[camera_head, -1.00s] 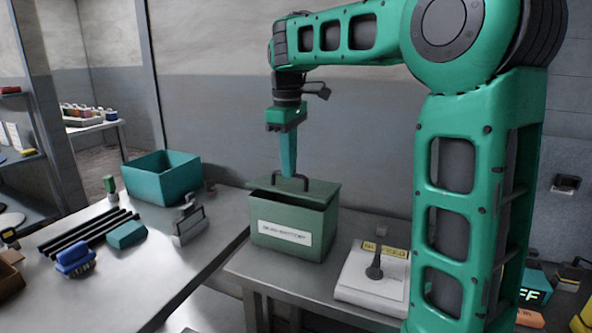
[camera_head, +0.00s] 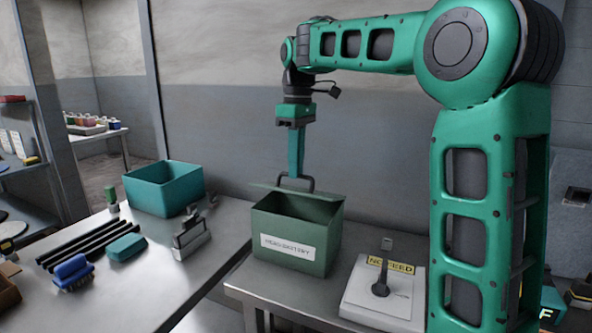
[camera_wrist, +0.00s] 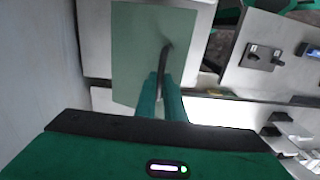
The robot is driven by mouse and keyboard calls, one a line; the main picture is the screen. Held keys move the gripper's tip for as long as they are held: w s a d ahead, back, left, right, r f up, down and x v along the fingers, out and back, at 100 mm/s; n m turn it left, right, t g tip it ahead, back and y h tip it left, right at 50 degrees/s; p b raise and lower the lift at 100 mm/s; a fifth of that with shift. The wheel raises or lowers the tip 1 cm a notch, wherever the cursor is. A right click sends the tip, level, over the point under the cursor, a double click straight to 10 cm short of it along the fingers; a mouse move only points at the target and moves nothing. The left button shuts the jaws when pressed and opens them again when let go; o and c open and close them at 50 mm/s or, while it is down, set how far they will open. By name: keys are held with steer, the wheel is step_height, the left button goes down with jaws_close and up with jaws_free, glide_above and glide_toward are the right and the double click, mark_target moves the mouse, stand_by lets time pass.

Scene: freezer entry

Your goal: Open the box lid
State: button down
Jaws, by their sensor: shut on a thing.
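The green box (camera_head: 290,247) with a white label stands on the grey table, and its dark inside shows from above. Its green lid (camera_head: 335,195) is raised and shifted toward the back of the box; the lid also fills the upper middle of the wrist view (camera_wrist: 140,45). A dark curved handle (camera_head: 309,182) stands on the lid. My gripper (camera_head: 297,176) points down above the box and is shut on the handle. In the wrist view its green fingers (camera_wrist: 160,92) close around the handle (camera_wrist: 164,56). Whether the lid's rear edge touches the box is hidden.
A white block with a lever (camera_head: 380,290) stands right of the box. On the left table are a teal bin (camera_head: 165,190), a grey metal tool (camera_head: 191,238), black rods (camera_head: 85,240), a blue brush (camera_head: 73,272) and a teal block (camera_head: 125,247). The wall stands close behind.

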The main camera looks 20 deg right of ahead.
steer(key=shift+w+d+r, duration=0.3)
steer(key=shift+w+d, duration=0.15)
steer(key=shift+d, duration=0.05)
steer(key=w+d+r+g+y, duration=0.1)
steer(key=w+d+r, duration=0.1)
steer(key=w+d, duration=0.4)
steer(key=shift+w+d, duration=0.4)
steer(key=shift+d, duration=0.5)
steer(key=c, duration=1.8)
jaws_free()
steer(key=shift+c, duration=0.2)
steer(key=shift+r, duration=0.15)
